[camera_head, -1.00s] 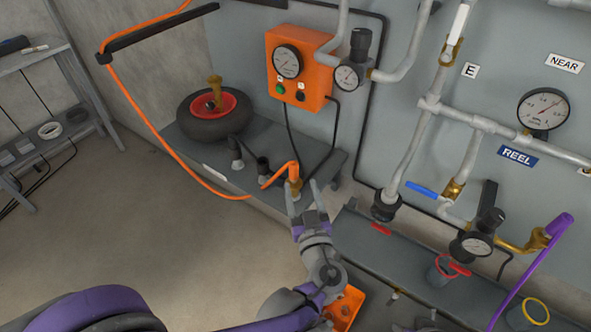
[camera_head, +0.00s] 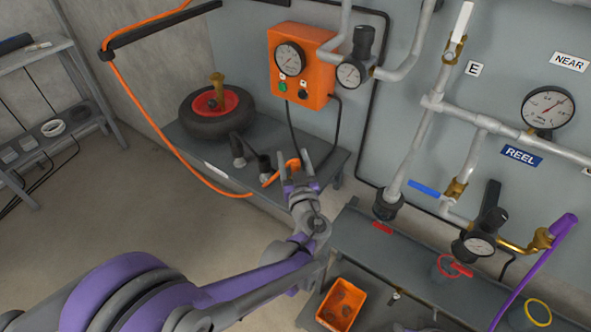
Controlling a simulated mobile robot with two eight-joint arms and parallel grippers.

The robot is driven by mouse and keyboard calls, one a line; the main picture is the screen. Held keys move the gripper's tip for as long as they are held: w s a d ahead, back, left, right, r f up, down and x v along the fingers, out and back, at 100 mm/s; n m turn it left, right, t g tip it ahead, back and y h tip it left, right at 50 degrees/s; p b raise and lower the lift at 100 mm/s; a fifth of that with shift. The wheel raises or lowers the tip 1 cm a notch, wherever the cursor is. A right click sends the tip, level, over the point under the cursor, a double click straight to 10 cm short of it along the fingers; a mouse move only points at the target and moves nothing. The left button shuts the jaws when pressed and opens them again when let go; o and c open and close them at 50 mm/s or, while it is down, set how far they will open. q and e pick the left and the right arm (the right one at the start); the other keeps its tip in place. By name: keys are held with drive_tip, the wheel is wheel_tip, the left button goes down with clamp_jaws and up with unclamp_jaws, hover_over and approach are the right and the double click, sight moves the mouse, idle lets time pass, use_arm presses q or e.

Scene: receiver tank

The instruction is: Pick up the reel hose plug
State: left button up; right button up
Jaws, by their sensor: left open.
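The orange hose (camera_head: 150,120) hangs from a black rail and loops down to the grey bench, where its orange end (camera_head: 294,163) shows; I take this end to be the reel hose plug. The brass fitting below it is hidden by my gripper. My left gripper (camera_head: 294,167) is open, its two fingers pointing up in the picture on either side of the orange end. I cannot tell whether the fingers touch it. My right gripper is not in view.
Two dark fittings (camera_head: 265,163) stand on the bench just left of the gripper. A black wheel with a red hub (camera_head: 215,103) lies farther left. An orange gauge box (camera_head: 304,65) is on the wall behind. An orange bin (camera_head: 342,304) sits below my forearm, right of it.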

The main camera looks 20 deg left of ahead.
use_arm(q)
clamp_jaws()
drive_tip(key=shift+r, duration=0.15)
